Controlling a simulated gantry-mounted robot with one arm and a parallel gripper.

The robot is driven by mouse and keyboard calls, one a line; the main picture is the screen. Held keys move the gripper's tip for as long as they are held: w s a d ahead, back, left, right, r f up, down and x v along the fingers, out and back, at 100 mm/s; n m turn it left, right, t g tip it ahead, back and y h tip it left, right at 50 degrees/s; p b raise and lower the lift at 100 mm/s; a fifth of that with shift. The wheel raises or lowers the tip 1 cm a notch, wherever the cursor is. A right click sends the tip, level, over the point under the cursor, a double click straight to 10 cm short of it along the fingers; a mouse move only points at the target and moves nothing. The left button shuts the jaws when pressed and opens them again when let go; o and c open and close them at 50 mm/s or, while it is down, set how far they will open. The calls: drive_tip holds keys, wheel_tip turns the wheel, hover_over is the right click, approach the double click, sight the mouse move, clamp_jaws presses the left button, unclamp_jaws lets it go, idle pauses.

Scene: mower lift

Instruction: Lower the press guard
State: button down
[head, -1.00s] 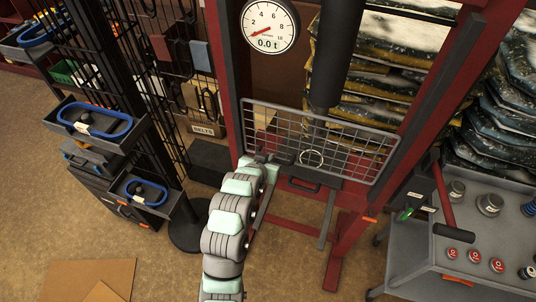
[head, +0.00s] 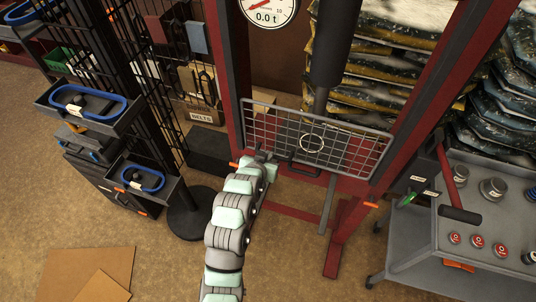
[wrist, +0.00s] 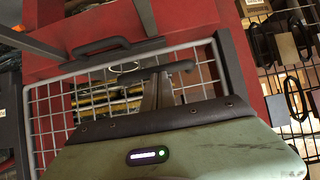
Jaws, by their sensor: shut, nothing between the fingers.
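The press guard (head: 350,154), a grey-framed wire mesh panel, hangs tilted across the red press frame (head: 230,75). It fills the middle of the wrist view too (wrist: 48,105). My gripper (head: 264,156) is at the guard's lower left part in the head view. In the wrist view my gripper (wrist: 158,82) is shut and empty, its fingers close to the mesh. A dark bar crosses at the fingertips; I cannot tell whether they touch it. A dark handle (wrist: 100,45) sits on the red crossbeam beyond the guard's edge.
A grey cart (head: 420,235) with weights and a red-handled hammer (head: 449,175) stands at the right. A black rack (head: 118,90) with trays stands at the left. Cardboard (head: 90,273) lies on the floor.

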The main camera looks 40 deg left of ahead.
drive_tip(key=shift+s+f, duration=0.15)
drive_tip(key=shift+f, duration=0.35)
drive_tip(key=s+d+r, duration=0.3)
drive_tip(key=s+r, duration=0.5)
drive_tip(key=r, duration=0.2)
drive_tip(key=shift+d+r+p, duration=0.3)
drive_tip(key=shift+d, duration=0.1)
drive_tip(key=shift+w, duration=0.15)
